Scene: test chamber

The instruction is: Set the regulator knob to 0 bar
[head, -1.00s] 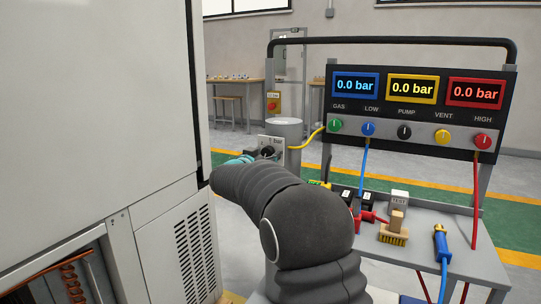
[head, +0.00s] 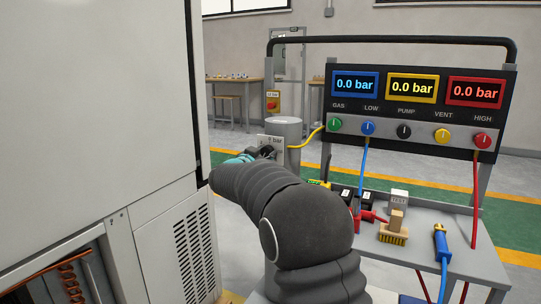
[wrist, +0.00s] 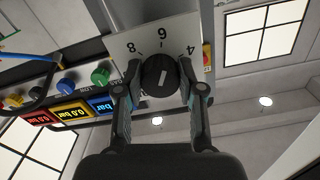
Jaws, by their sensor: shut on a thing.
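The regulator knob (wrist: 157,88) is round and black with a white mark. In the wrist view it sits in front of a pale dial plate (wrist: 125,42) printed with 8, 6 and 4. The white mark points roughly toward the 6 side. My gripper (wrist: 158,90) has one finger on each side of the knob and is shut on it. In the head view my gripper (head: 266,153) is at the dial plate (head: 272,142), beyond my arm. The knob's face and most numbers are hidden there.
A grey cylinder (head: 286,129) stands behind the plate, with a yellow hose (head: 307,139). The gauge panel (head: 420,100) shows 0.0 bar on all three displays. A large cabinet (head: 95,100) stands close on the left. The trolley shelf (head: 470,258) holds small tools.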

